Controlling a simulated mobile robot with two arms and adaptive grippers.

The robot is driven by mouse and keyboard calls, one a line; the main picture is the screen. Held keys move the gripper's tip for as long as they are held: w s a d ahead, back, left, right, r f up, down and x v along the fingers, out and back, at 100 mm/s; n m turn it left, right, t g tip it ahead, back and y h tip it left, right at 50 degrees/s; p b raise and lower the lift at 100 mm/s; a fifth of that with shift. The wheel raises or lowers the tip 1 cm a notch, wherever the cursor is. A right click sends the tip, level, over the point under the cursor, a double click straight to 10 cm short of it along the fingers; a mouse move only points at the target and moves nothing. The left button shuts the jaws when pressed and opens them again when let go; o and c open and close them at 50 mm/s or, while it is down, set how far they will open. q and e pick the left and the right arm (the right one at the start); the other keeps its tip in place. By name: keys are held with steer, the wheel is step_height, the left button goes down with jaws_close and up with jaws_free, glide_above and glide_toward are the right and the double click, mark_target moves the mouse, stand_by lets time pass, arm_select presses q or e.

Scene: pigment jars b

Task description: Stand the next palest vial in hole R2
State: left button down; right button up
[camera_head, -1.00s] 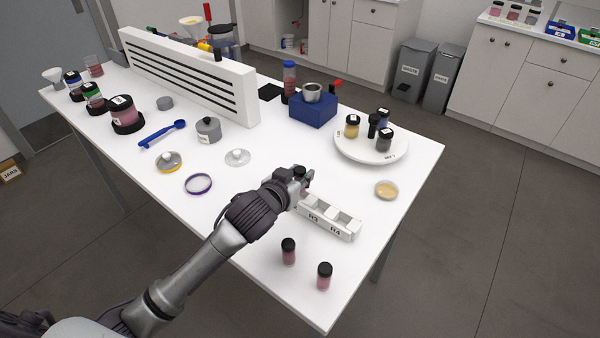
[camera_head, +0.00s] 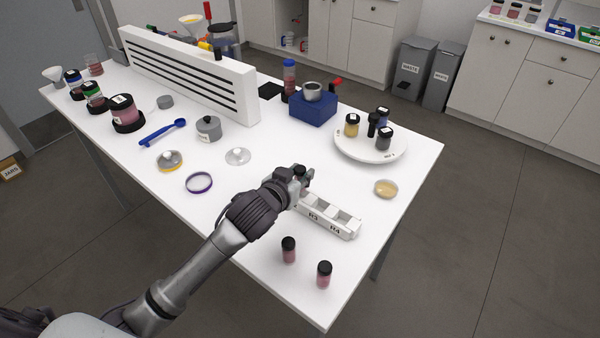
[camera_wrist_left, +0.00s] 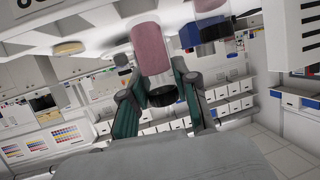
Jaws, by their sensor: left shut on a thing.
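My left gripper (camera_head: 304,180) is shut on a black-capped vial at the left end of the white rack (camera_head: 346,232). In the left wrist view the held vial (camera_wrist_left: 150,48) has a dusty pink body, between the fingers of the gripper (camera_wrist_left: 160,75). Whether its base is in a hole cannot be told. The labels R3 and R4 show; my gripper hides the rack's left end, including R2. Two pink, black-capped vials stand upright in front of the rack, one on the left (camera_head: 288,251) and one on the right (camera_head: 324,275). My right gripper is not in view.
A round white turntable (camera_head: 345,150) with several jars stands behind the rack. A purple-rimmed ring (camera_head: 199,183) and a clear lid (camera_head: 238,157) lie left of my gripper.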

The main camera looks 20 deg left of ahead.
arm_select(q)
steer(key=shift+p, duration=0.65)
stand_by(0.7)
steer(key=shift+f+b, duration=1.2)
steer(key=shift+f, duration=0.95)
steer(key=c, duration=0.8)
jaws_free()
steer(key=v, duration=1.2)
